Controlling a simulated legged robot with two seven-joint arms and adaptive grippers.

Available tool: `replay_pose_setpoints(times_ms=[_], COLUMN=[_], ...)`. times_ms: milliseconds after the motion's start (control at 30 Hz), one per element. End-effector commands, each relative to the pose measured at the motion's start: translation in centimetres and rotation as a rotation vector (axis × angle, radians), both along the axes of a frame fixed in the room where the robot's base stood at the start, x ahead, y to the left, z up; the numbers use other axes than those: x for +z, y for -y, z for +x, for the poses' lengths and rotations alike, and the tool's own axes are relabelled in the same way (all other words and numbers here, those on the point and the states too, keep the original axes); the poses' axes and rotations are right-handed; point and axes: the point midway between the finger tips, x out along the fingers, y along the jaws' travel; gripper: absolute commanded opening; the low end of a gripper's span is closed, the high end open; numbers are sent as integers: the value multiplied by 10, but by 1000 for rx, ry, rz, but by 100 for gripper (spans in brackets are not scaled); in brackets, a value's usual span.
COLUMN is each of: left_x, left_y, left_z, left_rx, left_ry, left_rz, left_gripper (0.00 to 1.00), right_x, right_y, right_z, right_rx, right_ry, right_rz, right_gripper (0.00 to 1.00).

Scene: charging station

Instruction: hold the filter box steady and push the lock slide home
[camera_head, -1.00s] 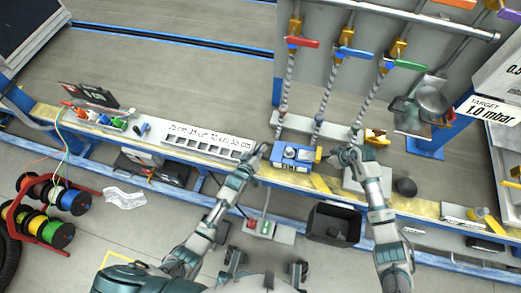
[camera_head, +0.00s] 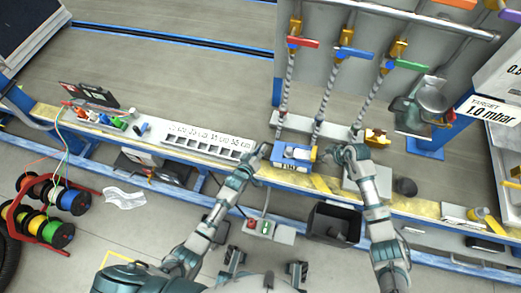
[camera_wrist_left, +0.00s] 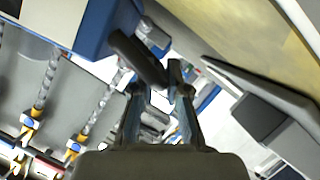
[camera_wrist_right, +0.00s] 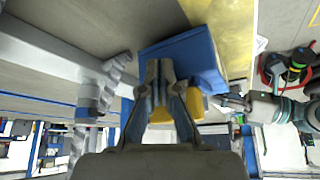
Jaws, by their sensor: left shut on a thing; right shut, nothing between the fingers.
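The blue filter box (camera_head: 293,153), with a pale top, sits on the long bench. My left gripper (camera_head: 265,150) is at its left side, shut on a part of it. The left wrist view shows the blue box (camera_wrist_left: 92,22) beside the fingertips (camera_wrist_left: 158,75); the exact gripped part is unclear. My right gripper (camera_head: 335,151) is just right of the box, shut and empty. In the right wrist view its closed fingertips (camera_wrist_right: 160,70) overlap the blue box (camera_wrist_right: 205,50); contact cannot be told. A yellow piece (camera_wrist_right: 195,103) shows beside the fingers. I cannot clearly make out the lock slide.
Hoses with red (camera_head: 302,42), blue (camera_head: 354,53) and green (camera_head: 408,65) valve levers hang behind the box. A pale slotted rack (camera_head: 205,142) lies to the left. A dark bin (camera_head: 334,224) stands below the bench front. A yellow fitting (camera_head: 376,136) is behind my right gripper.

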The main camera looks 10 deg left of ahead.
Motion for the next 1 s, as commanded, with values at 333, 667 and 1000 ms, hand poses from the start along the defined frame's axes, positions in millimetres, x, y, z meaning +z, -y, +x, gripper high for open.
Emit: replay_pose_setpoints(times_ms=[333,667,1000], left_x=[-3,-2,-2], left_y=[2,1,1], left_z=[-2,-1,-1], left_rx=[-3,-2,-2], left_ry=[-5,-5,-5], left_rz=[1,0,0], left_gripper=[0,0,0], right_x=[0,0,5], right_y=[0,12,20], right_z=[0,0,-1], right_rx=[0,-2,0], right_ry=[1,0,1], right_rz=[1,0,1], right_gripper=[0,0,0])
